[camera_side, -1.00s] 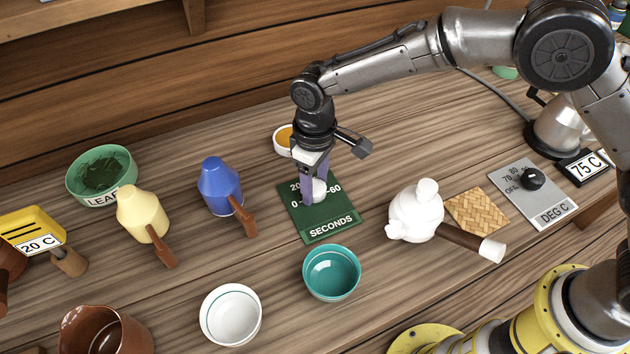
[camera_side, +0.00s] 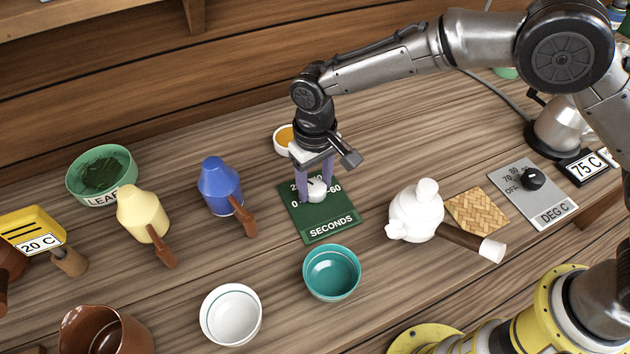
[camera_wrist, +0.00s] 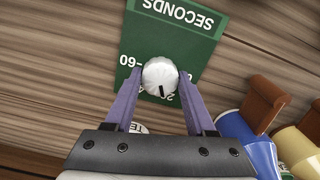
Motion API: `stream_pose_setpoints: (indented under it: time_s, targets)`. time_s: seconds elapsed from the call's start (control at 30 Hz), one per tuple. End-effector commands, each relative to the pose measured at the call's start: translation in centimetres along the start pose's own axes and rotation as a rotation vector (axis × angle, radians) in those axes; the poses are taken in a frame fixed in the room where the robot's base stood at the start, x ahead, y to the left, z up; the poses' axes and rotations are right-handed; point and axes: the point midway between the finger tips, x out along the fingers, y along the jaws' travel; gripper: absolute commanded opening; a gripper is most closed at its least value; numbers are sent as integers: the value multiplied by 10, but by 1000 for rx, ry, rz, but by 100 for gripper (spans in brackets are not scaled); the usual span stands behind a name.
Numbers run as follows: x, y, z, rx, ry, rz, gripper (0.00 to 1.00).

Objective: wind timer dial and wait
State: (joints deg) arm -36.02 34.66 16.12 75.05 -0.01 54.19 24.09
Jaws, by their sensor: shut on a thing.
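The timer is a dark green plate (camera_side: 331,226) marked SECONDS, with 0, 20 and 60 readable on it. It lies flat on the bench in the middle of the side view. Its white round dial (camera_side: 317,190) carries a dark pointer line, and the dial also shows in the wrist view (camera_wrist: 160,76). My gripper (camera_side: 316,192) points straight down over the plate, its two purple fingers on opposite sides of the dial, shut on it. In the wrist view the fingers flank the dial and the pointer line lies toward the 20 side. Some plate numbers are hidden.
A teal bowl (camera_side: 331,283) and white bowl (camera_side: 231,325) stand in front. A blue bottle-shaped vessel (camera_side: 219,186) is left, a white teapot (camera_side: 415,212) right. An orange-filled dish (camera_side: 285,141) sits close behind my gripper. A dial plate marked DEG C (camera_side: 535,205) lies further right.

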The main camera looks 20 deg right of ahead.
Motion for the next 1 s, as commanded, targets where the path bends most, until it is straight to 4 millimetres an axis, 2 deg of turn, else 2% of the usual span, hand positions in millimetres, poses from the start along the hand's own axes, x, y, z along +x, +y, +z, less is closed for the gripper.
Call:
stream_pose_setpoints:
  time_s: [0.17,0.2,0.33,0.37,0.73,0.87,1.0]
  targets:
    - [-1,0,-1,-1,2,-1,0]
    - [-1,0,-1,-1,2,-1,59]
    - [-1,0,0,-1,2,-1,82]
    - [-1,0,0,-1,2,0,86]
    - [-5,0,0,-1,2,-1,86]
    - [-23,0,-1,-1,5,-2,86]
    - [-51,0,-1,-1,6,-2,86]
